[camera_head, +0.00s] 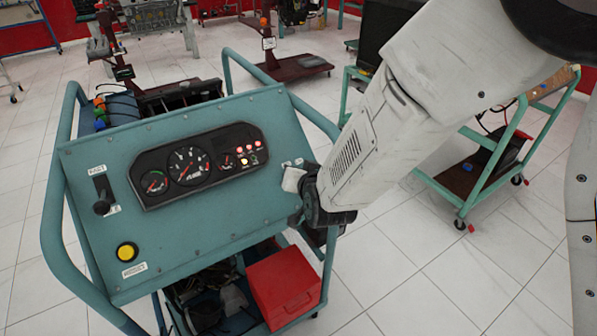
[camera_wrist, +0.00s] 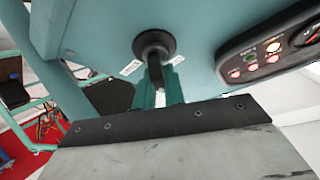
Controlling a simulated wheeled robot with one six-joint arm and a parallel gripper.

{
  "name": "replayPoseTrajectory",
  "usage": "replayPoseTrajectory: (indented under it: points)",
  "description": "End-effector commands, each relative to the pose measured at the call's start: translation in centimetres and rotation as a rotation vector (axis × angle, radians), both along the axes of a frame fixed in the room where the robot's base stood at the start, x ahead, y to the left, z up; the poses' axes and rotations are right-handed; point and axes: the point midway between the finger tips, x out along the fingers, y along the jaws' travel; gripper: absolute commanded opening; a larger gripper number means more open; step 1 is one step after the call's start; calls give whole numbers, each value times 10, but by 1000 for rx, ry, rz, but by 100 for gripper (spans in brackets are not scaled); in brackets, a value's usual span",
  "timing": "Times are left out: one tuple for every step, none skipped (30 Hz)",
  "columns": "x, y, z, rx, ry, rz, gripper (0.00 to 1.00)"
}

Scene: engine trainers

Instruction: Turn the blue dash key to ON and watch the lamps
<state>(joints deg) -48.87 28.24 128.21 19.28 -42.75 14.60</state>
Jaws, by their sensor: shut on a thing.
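The teal dash panel (camera_head: 190,233) faces me, with a black gauge cluster (camera_head: 212,172). Several lamps (camera_head: 248,148) in the cluster glow red and one is yellowish; the lamps (camera_wrist: 252,67) also show in the wrist view. My gripper (camera_wrist: 158,92) has its two teal fingers closed about a dark, narrow piece at the black key switch (camera_wrist: 154,46) on the panel. Little of the key shows between the fingers, and its blue colour cannot be made out. In the head view my wrist hides the key and the fingertips at the panel's right edge.
A black lever (camera_head: 102,198) and a yellow button (camera_head: 127,252) are on the panel's left. A red box (camera_head: 283,287) sits on the stand's lower shelf. Another teal cart (camera_head: 478,168) stands at the right. White tiled floor is free in front right.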

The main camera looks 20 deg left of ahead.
Motion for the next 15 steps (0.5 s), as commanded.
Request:
replayPoseTrajectory:
  points:
    - [-7, -1, -10, -4, 37, -16, 0]
    - [-7, -1, -10, 4, 46, -29, 0]
    - [-7, -1, -10, 15, 58, -48, 0]
    - [-7, -1, -10, 22, 67, -60, 0]
    - [-7, -1, -10, 29, 75, -73, 0]
    - [-7, -1, -10, 38, 86, -87, 0]
    - [-8, -1, -10, 43, 92, -98, 0]
    - [-8, -1, -10, 48, 99, -106, 0]
    - [-8, -1, -10, 55, 107, -117, 0]
    - [-8, -1, -11, 58, 111, -124, 0]
    - [-8, -1, -10, 62, 115, -130, 0]
    - [-8, -1, -10, 67, 120, -137, 0]
    - [-8, -1, -10, 70, 124, -142, 0]
    - [-8, -1, -10, 72, 127, -145, 0]
    - [-8, -1, -10, 75, 129, -149, 0]
